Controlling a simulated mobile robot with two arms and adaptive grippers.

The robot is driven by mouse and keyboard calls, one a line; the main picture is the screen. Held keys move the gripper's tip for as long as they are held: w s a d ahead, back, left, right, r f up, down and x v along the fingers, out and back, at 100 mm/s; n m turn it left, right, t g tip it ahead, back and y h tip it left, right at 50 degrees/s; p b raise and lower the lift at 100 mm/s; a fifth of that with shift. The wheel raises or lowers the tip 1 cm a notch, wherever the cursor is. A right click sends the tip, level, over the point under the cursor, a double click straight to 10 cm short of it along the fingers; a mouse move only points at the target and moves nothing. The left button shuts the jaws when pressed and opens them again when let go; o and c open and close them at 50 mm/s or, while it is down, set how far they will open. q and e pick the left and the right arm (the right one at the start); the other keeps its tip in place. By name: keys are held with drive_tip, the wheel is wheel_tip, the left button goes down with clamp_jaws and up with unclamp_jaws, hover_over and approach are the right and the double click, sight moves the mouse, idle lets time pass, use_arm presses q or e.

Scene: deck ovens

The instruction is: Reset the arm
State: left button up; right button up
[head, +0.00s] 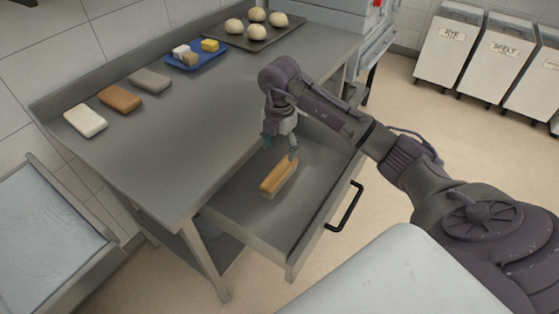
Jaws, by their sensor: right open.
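My right arm comes in from the right and reaches over an open drawer (235,202) of the steel table. My right gripper (280,150) points down above the drawer, with its fingers apart and nothing between them. A tan block (279,177) lies in the drawer just below the gripper; whether a fingertip touches it I cannot tell. My left gripper is not in view.
The steel table (190,130) carries white, brown and grey blocks (119,99), a blue tray (210,59) with small pieces and a dark tray (235,38) with dough balls. The drawer's black handle (345,208) sticks out. White bins (450,48) stand back right.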

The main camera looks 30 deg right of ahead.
drive_tip(key=shift+r, duration=1)
